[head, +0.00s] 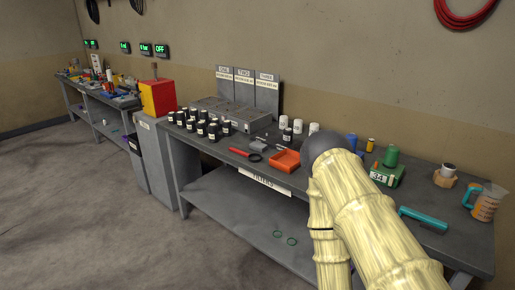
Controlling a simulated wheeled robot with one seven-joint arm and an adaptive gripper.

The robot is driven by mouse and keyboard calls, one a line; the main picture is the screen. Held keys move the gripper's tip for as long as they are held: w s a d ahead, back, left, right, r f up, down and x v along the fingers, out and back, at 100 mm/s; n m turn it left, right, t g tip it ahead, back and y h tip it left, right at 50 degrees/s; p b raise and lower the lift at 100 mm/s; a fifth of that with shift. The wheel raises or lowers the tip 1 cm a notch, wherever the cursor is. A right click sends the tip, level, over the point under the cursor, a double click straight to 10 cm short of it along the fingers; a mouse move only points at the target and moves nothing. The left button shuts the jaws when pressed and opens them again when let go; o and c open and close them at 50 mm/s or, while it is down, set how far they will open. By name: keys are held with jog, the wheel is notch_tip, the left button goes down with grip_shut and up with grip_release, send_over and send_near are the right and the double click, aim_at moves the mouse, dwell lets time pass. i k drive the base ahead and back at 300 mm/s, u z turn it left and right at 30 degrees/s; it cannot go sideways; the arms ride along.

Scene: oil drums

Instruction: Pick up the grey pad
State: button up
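A small flat grey item (258,147), which may be the grey pad, lies on the dark bench (222,160) just left of the orange tray; it is too small to tell for sure. My pale, banded arm rises from the bottom right and bends at a dark rounded joint in front of the bench. The arm hides part of the bench top right of the orange tray. My gripper is not visible.
An orange tray (286,161) and a red-rimmed magnifier-like item (247,155) lie nearby. Several dark labelled canisters (213,132) stand at left. A green item marked 34 (388,174), a teal-handled tool (423,218) and a jug (487,203) are right.

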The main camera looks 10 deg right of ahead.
aim_at(259, 146)
jog(key=u, duration=0.55)
jog(key=i, duration=1.65)
jog(key=z, duration=0.55)
